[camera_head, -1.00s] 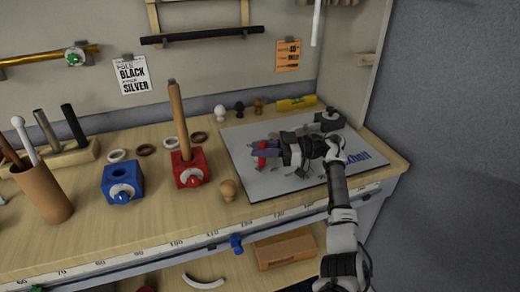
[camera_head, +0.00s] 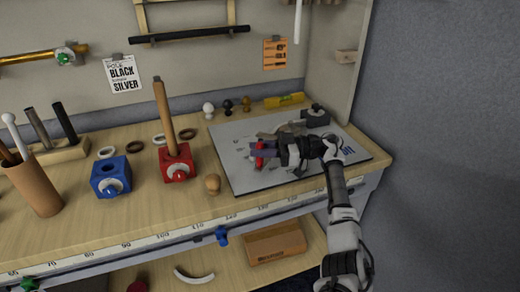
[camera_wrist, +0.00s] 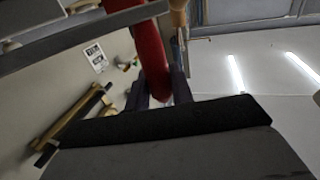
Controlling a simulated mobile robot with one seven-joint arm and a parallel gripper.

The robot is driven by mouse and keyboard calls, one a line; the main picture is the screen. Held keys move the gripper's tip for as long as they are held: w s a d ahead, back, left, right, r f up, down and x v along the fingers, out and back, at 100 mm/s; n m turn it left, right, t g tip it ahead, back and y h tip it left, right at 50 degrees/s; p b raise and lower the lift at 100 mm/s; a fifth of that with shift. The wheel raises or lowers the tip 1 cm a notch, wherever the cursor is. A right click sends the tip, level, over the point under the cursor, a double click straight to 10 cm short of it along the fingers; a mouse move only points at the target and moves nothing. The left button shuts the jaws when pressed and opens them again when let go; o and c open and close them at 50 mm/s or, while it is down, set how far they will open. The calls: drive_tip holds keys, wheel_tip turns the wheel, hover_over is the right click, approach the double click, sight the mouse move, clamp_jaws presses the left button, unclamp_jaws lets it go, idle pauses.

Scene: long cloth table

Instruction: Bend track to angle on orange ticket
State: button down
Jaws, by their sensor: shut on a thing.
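The orange ticket (camera_head: 275,53) hangs on the back panel, its print too small to read. My gripper (camera_head: 263,151) is low over the white board (camera_head: 235,182) and shut on a red part, which shows on both sides of the fingers. In the wrist view the red part (camera_wrist: 150,45) is a thick rounded bar between the two dark fingers (camera_wrist: 160,88). A grey strip (camera_wrist: 60,38) crosses the upper left there; I cannot tell whether it is the track. Grey pieces lie around the fingers on the board, partly hidden by my gripper.
A red block (camera_head: 176,165) with an upright wooden rod and a blue block (camera_head: 110,178) stand left of the board. A wooden knob (camera_head: 212,184) is near its left edge. A dark block (camera_head: 315,116) sits at its back right. The side wall closes the right.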

drive_tip(key=c, duration=1.3)
unclamp_jaws()
drive_tip(key=shift+o, duration=0.2)
drive_tip(key=d+b, duration=0.5)
drive_tip(key=d, duration=0.8)
drive_tip(key=shift+w+d+b, duration=0.2)
drive_tip(key=shift+d+b, duration=0.1)
drive_tip(key=shift+d, duration=0.1)
